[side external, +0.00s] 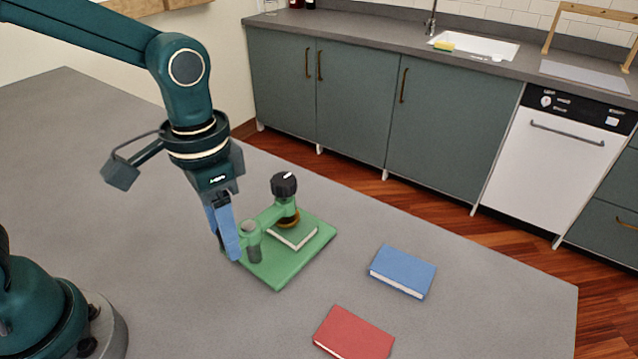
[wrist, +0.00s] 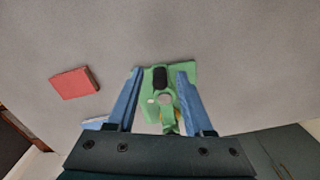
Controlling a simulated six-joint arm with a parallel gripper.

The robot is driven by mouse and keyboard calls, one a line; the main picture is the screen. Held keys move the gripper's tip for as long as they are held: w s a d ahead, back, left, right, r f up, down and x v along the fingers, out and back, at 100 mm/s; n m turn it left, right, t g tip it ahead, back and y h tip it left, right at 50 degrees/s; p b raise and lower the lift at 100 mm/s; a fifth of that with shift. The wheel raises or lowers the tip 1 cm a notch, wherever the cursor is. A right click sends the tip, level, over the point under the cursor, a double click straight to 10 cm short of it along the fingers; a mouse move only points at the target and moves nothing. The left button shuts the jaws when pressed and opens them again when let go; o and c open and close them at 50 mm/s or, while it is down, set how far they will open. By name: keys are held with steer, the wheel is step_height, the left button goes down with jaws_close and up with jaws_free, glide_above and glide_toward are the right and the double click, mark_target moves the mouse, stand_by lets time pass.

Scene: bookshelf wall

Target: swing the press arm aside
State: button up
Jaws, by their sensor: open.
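The green press (side external: 278,275) stands on the grey table. Its green press arm (side external: 268,215) runs from a post (side external: 253,243) to a black knob (side external: 284,186) above a brass-coloured pad. A green book (side external: 294,234) lies on the base under the knob. My gripper (side external: 232,254) points down at the post end of the press, its blue fingers apart. In the wrist view, parts of the press (wrist: 184,72) show between the open fingers of my gripper (wrist: 160,70). I cannot tell whether a finger touches the press. The gripper body hides part of it there.
A blue book (side external: 403,271) and a red book (side external: 354,334) lie right of the press; the red book (wrist: 75,83) also shows in the wrist view. The table (side external: 480,290) is clear beyond them. Cabinets and a sink counter stand behind, across a wooden floor.

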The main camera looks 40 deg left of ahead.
jaws_close()
steer(key=shift+r, duration=0.1)
stand_by(1.2)
